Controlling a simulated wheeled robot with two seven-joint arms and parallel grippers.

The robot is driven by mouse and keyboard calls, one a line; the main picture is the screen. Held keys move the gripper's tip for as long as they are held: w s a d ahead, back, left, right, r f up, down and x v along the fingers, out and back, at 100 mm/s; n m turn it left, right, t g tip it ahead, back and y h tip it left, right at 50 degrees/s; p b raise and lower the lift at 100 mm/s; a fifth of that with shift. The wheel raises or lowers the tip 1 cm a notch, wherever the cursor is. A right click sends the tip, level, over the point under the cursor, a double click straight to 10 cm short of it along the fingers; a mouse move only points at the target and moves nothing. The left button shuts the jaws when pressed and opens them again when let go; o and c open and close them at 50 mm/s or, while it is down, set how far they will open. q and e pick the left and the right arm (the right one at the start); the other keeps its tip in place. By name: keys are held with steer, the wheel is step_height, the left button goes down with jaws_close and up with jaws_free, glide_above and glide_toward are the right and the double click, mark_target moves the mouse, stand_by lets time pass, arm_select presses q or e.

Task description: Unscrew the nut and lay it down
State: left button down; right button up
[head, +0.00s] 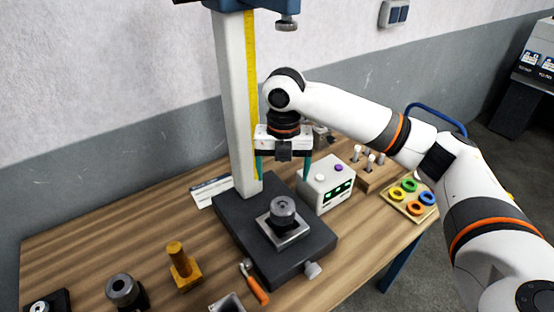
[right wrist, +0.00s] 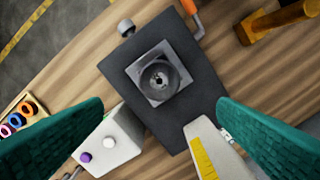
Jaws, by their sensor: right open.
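A grey round part, seemingly the nut (head: 283,208), sits on a square metal plate (head: 290,236) on the dark base (head: 318,246) of a column stand. In the right wrist view the round part (right wrist: 159,79) shows from above with a dark ring and a small bright centre; I cannot make out its thread. My right gripper (head: 283,170) is open and empty, pointing down, above and behind the round part in the head view. Its teal fingers (right wrist: 160,108) are wide apart in the wrist view, with nothing between their tips. My left gripper is not in view.
The upright column (head: 238,110) with a yellow scale stands close to the right gripper. A white box (head: 326,184) is right of the base. An orange-handled tool (head: 255,285), a yellow post (head: 180,262) and a tray of coloured rings (head: 409,196) lie around it.

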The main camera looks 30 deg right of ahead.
mark_target(283, 205)
step_height(283, 205, down, 10)
steer(key=p, duration=0.3)
steer(key=shift+s+r, duration=0.1)
steer(key=shift+s, duration=0.05)
steer(key=shift+f, duration=0.9)
steer(key=c, duration=1.1)
steer(key=shift+r+n+p, duration=0.2)
steer(key=shift+n+p, duration=0.25)
steer(key=shift+n, duration=0.05)
steer(key=shift+c, duration=0.2)
steer(key=n+p, duration=0.1)
steer(key=n, duration=0.2)
steer(key=n+p, duration=0.1)
steer(key=n, duration=0.1)
steer(key=shift+n, duration=0.4)
steer(key=shift+f+n, duration=0.15)
steer(key=shift+n, duration=1.05)
